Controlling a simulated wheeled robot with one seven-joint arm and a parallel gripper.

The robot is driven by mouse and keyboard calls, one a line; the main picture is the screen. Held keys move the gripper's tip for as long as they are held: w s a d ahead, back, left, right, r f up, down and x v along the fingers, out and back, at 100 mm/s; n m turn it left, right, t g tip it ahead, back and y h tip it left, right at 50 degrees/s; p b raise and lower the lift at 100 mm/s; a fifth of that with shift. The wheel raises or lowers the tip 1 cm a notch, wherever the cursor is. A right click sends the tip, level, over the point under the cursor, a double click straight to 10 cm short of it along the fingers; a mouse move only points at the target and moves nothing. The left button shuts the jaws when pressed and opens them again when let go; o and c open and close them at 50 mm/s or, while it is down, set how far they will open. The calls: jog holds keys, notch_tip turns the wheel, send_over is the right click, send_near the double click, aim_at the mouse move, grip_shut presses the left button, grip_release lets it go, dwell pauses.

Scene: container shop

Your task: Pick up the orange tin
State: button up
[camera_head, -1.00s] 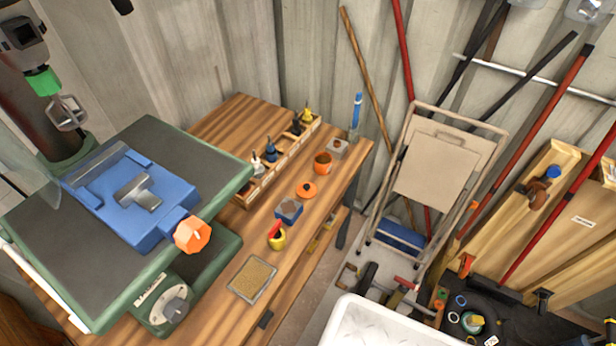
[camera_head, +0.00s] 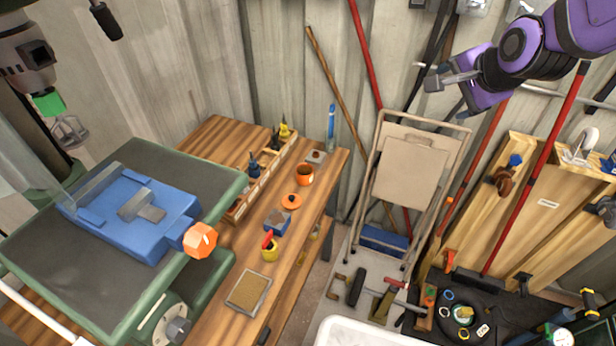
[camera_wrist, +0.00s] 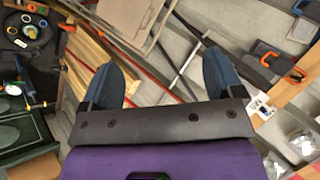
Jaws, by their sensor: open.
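The orange tin (camera_head: 304,177) stands upright on the wooden workbench (camera_head: 215,318), near its right edge, and its top looks open and dark inside. A flat orange lid (camera_head: 291,201) lies on the bench just in front of it. My gripper (camera_head: 436,82) is at the upper right of the head view, high up and well to the right of the tin. In the wrist view my gripper (camera_wrist: 165,76) has its two blue-grey fingers spread apart with nothing between them. The tin is not visible in the wrist view.
A green drill press with a blue vise (camera_head: 130,215) fills the left. A yellow pot (camera_head: 269,250), a blue box (camera_head: 277,223), a sanding pad (camera_head: 248,290) and a bottle rack (camera_head: 262,178) share the bench. A folding step stool (camera_head: 410,175) stands right of it.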

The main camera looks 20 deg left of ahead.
jog(key=w+a+f+m+y, duration=0.2)
jog(key=w+a+f+m, duration=0.25)
jog(key=a+f, duration=0.6)
jog(key=m+t+y, duration=0.2)
jog(key=m+t, duration=0.1)
jog(key=m, duration=1.2)
send_near(302, 167)
jog(key=x, duration=0.7)
jog(key=shift+w+d+f, duration=0.1)
jog(key=shift+f, duration=0.05)
jog(key=shift+c, duration=0.5)
jog(key=c, duration=1.1)
